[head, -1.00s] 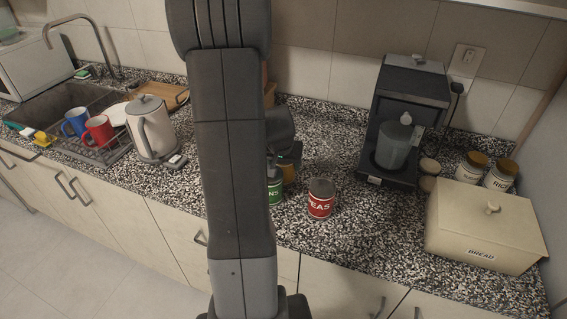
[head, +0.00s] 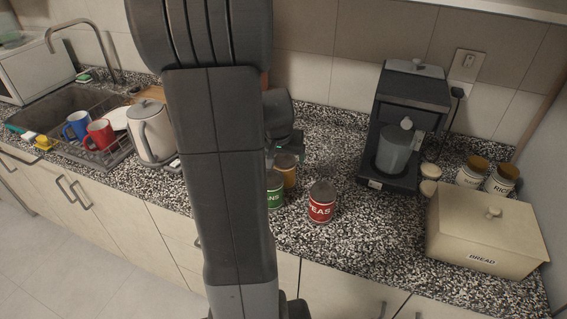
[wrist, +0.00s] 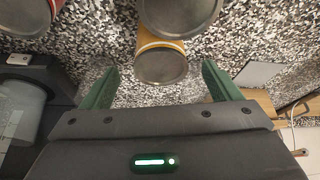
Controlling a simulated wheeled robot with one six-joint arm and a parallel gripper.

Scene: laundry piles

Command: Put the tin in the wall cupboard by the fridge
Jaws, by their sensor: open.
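Three tins stand close together on the speckled counter. The red PEAS tin (head: 321,203) is nearest the front. A green tin ending in "NS" (head: 275,192) is left of it, partly behind my arm. A mustard-yellow tin (head: 286,172) stands behind the green one. In the wrist view my gripper (wrist: 161,86) is open, its green fingers spread either side of the yellow tin's near end (wrist: 161,65), with no contact visible. The green tin's end (wrist: 180,14) and red tin (wrist: 25,14) show beyond. The head view hides the fingertips. Neither cupboard nor fridge is clearly in view.
A black coffee machine (head: 408,110) and a BREAD bin (head: 485,235) stand right, with jars (head: 472,171) behind the bin. A kettle (head: 150,132) and a rack with mugs (head: 100,137) are left. Counter between red tin and bin is clear.

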